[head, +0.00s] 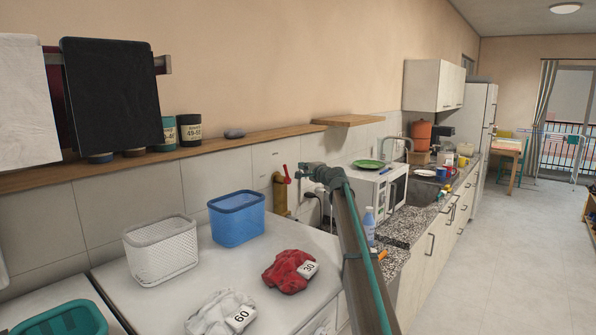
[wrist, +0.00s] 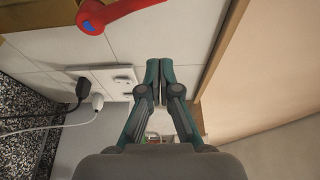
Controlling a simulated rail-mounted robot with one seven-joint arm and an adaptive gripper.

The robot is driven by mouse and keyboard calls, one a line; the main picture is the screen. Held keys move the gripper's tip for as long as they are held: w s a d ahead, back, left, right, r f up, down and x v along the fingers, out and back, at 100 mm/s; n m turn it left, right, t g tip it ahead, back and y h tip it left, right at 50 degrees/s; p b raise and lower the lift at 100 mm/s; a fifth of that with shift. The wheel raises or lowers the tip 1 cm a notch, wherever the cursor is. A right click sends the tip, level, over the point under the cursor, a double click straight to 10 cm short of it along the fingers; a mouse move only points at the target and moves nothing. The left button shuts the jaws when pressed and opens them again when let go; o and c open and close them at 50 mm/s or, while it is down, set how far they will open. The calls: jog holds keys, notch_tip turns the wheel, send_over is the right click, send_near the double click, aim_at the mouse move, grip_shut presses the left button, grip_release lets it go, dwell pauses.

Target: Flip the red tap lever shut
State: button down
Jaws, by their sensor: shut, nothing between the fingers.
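The red tap lever (head: 287,174) sits on top of a brass-coloured tap body (head: 280,198) on the tiled wall, behind the blue basket. One end of the lever points up in the head view. In the wrist view the lever (wrist: 112,14) is at the top edge, partly cut off, with a blue dot on its round hub. My gripper (head: 304,172) is just to the right of the lever in the head view. In the wrist view my gripper's fingertips (wrist: 159,66) are together and empty, below and right of the lever, with a visible gap.
A wall socket (wrist: 118,82) with a black and a white plug is left of my fingers in the wrist view. A wooden shelf (head: 230,141) runs above the tap. A blue basket (head: 237,218), white basket (head: 160,250) and red cloth (head: 288,272) stand on the white top below.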

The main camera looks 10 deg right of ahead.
jog(key=b+v, duration=0.1)
jog(key=v, duration=0.5)
jog(key=shift+s+f, duration=0.25)
jog(key=shift+s, duration=0.15)
